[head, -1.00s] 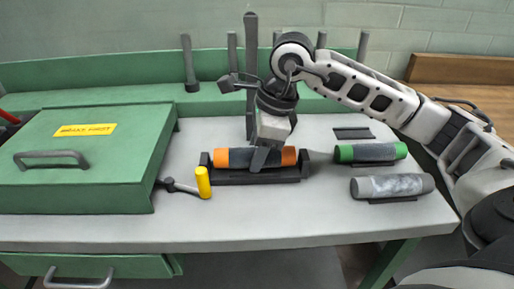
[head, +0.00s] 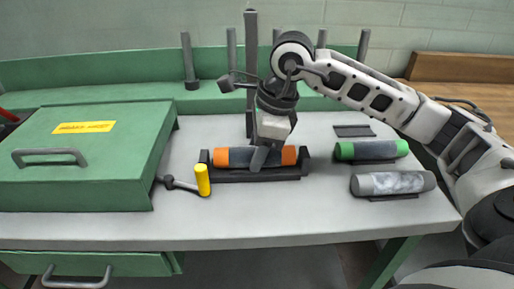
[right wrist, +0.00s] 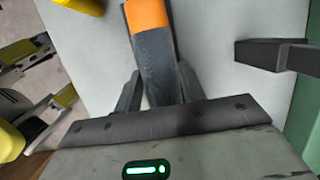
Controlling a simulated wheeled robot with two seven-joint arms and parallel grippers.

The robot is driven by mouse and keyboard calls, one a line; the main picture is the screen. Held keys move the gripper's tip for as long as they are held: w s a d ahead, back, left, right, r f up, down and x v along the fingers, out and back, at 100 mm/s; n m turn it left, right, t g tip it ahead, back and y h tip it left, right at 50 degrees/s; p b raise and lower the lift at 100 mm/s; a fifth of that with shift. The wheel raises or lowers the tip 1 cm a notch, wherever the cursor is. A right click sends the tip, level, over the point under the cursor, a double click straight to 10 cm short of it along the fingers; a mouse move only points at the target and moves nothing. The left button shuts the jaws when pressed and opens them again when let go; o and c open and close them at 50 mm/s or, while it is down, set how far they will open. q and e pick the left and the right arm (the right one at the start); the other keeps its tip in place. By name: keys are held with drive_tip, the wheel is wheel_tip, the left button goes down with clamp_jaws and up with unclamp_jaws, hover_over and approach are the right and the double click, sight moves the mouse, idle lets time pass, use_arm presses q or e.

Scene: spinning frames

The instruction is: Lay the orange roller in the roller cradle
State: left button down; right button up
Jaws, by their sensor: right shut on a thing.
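The orange roller (head: 221,158) has orange ends and a dark grey middle. In the head view it lies level between the end walls of the black roller cradle (head: 240,176) on the table. I cannot tell whether its underside rests fully on the cradle. My right gripper (head: 259,160) comes down from above and is shut on the roller's grey middle. In the right wrist view the roller's orange end (right wrist: 147,15) points up the picture, and its grey body runs between the fingers (right wrist: 158,92). The left gripper is not in view.
A green-ended roller (head: 372,150) and a grey mottled roller (head: 393,184) lie on holders at the right. A yellow crank handle (head: 202,180) stands just left of the cradle. A green box (head: 85,165) fills the left. Upright posts (head: 188,62) stand behind.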

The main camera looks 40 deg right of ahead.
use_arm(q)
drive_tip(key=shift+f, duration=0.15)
use_arm(e)
drive_tip(key=o, duration=1.2)
drive_tip(key=shift+c, duration=0.2)
use_arm(q)
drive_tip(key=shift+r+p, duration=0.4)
drive_tip(key=shift+p, duration=0.3)
use_arm(e)
drive_tip(key=v, duration=1.6)
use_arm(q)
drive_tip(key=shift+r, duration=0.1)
